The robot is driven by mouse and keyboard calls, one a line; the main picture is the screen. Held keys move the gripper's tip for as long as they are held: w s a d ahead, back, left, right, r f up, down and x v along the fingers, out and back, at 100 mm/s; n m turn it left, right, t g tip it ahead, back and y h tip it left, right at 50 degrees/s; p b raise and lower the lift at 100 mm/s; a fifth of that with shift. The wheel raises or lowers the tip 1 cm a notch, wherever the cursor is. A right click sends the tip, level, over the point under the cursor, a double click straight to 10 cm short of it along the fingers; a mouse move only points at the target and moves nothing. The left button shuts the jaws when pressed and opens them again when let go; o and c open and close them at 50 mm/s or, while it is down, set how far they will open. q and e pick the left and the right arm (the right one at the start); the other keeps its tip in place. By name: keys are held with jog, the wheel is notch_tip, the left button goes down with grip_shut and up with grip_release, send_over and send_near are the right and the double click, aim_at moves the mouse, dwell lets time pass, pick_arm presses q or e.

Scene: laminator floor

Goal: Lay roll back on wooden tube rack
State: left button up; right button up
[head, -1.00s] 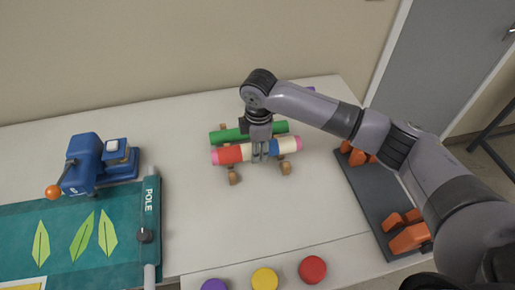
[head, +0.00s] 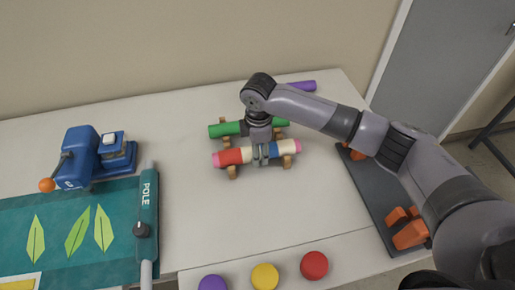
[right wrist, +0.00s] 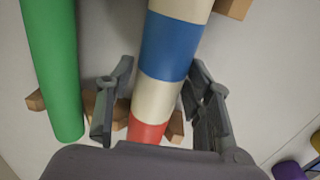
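The striped roll (head: 235,156), red, cream and blue with pink ends, lies across the front of the wooden tube rack (head: 232,172). Only small wooden blocks of the rack show beneath it. In the right wrist view, my right gripper (right wrist: 160,100) has its fingers spread on both sides of the striped roll (right wrist: 168,48), with small gaps beside it. In the head view, my right gripper (head: 260,158) points down over the roll's middle. A green roll (head: 223,130) lies parallel behind it, partly hidden by the gripper. My left gripper is out of view.
A purple roll (head: 303,86) lies at the back right. A blue device (head: 85,155) and a teal mat (head: 70,235) are on the left. Purple, yellow (head: 264,277) and red discs line the front. A dark tray (head: 375,195) with orange parts lies right, under my arm.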

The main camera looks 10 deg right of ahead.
jog(key=shift+o, duration=0.9)
